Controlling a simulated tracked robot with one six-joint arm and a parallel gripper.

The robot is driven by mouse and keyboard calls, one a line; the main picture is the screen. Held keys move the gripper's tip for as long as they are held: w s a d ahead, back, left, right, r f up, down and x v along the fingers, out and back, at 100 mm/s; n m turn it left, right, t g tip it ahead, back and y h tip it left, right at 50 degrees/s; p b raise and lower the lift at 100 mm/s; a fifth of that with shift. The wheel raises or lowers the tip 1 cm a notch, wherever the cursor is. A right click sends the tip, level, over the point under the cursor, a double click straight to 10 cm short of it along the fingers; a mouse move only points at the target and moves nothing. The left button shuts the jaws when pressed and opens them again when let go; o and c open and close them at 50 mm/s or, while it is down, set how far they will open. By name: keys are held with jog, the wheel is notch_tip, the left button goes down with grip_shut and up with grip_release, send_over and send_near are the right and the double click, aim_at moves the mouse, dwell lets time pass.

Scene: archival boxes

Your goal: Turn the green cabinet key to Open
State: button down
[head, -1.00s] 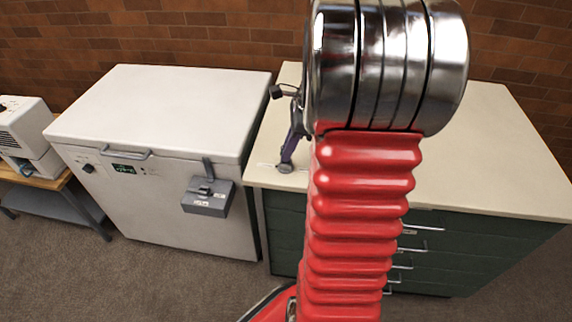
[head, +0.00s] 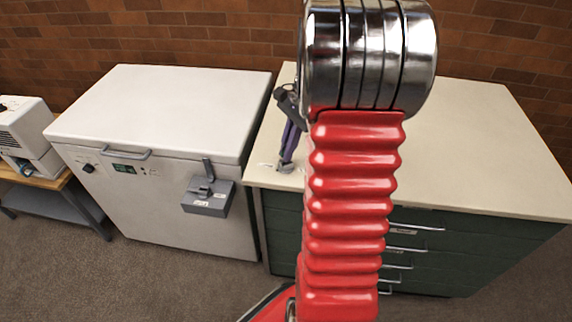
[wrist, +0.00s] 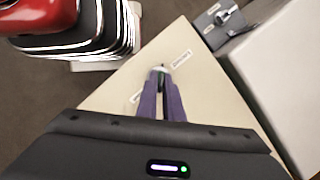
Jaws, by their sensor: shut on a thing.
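My gripper (wrist: 161,86) has purple fingers and is shut on the key. In the head view my gripper (head: 286,163) points down at the front left corner of the green drawer cabinet (head: 287,222). One white label (wrist: 181,58) lies beyond the fingertips and another (wrist: 136,97) lies left of them; their words are too small to read.
A white chest freezer (head: 165,105) stands close left of the cabinet. Its grey switch box (head: 207,204) with a lever sticks out in front. A white machine (head: 25,137) sits on a small table at far left. The cabinet top's right side is clear.

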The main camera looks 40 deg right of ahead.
jog(key=n, duration=0.2)
jog(key=n+g, duration=0.1)
jog(key=n, duration=0.2)
jog(key=shift+w+g, duration=0.15)
jog(key=shift+g, duration=0.15)
jog(key=shift+n, duration=0.9)
jog(key=n, duration=0.2)
jog(key=n+g+h, duration=0.1)
jog(key=n, duration=0.1)
jog(key=shift+w+a, duration=0.15)
jog(key=shift+n+g, duration=0.3)
jog(key=shift+n, duration=0.4)
jog(key=n+h, duration=0.1)
jog(key=n, duration=0.1)
jog(key=shift+a+n, duration=0.1)
jog(key=shift+n, duration=0.2)
jog(key=n+h, duration=0.1)
jog(key=n, duration=0.3)
jog(key=shift+g, duration=0.4)
